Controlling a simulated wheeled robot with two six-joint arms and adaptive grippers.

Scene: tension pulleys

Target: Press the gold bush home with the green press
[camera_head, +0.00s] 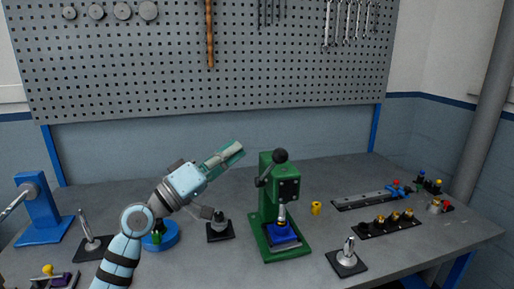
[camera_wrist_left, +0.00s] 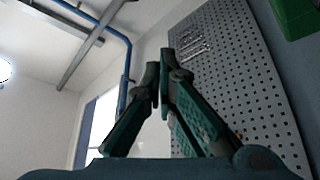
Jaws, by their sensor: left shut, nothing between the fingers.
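The green press (camera_head: 278,185) stands on the bench in the middle of the head view, with a black knob at its top and a silver ram pointing down. A blue block (camera_head: 284,235) sits on its base under the ram; whether anything is seated in it is too small to tell. A small gold bush (camera_head: 316,208) stands on the bench just right of the press. My left gripper (camera_head: 238,149) is raised left of the press head, apart from it. Its fingers are shut and empty, and they show in the left wrist view (camera_wrist_left: 160,72). My right gripper is out of view.
A blue press (camera_head: 40,208) stands at the far left. A black rack (camera_head: 388,225) with several gold-topped pieces and a grey rail (camera_head: 365,198) lie at the right. A silver-topped post (camera_head: 348,255) stands in front. Pegboard (camera_head: 120,70) backs the bench.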

